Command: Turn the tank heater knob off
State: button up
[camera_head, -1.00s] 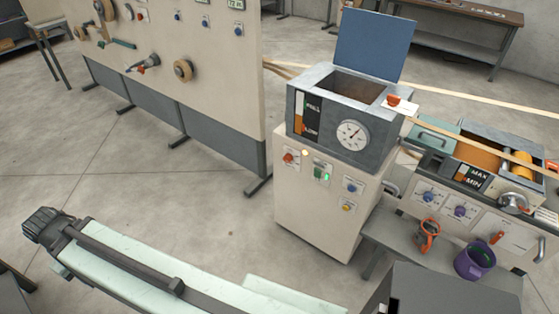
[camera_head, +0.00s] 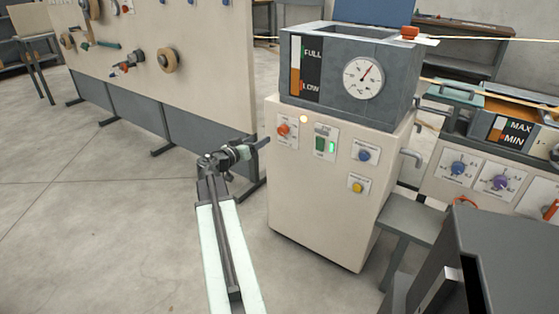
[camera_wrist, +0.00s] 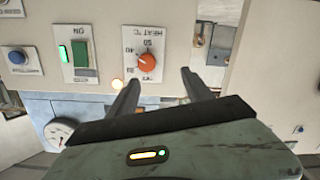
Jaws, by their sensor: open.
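The tank heater knob (camera_head: 283,129) is a round orange-red knob on a white plate on the front of the cream cabinet, at its upper left. In the wrist view, which is upside down, the knob (camera_wrist: 146,62) sits on a plate marked HEAT °C with numbers around it. I cannot tell its exact setting. A lit orange lamp (camera_head: 304,119) is beside the plate. My gripper (camera_wrist: 160,76) is open and empty, with the knob seen between and just beyond its fingertips. In the head view my gripper (camera_head: 262,143) is left of the knob, apart from it.
The grey tank (camera_head: 345,70) with a dial sits above. A tall panel (camera_head: 180,60) stands left. Floor in front is clear.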

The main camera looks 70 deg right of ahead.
aim_at(281, 132)
jog(key=shift+m+g+h, duration=0.3)
jog(key=shift+h, duration=0.2)
jog(key=s+x, duration=0.1)
jog(key=x, duration=0.6)
jog(key=s+b+x, duration=0.1)
jog(key=x, duration=0.3)
jog(key=shift+s+a+f, duration=0.1)
jog(key=shift+s+f, duration=0.2)
jog(key=shift+s, duration=0.05)
grip_shut()
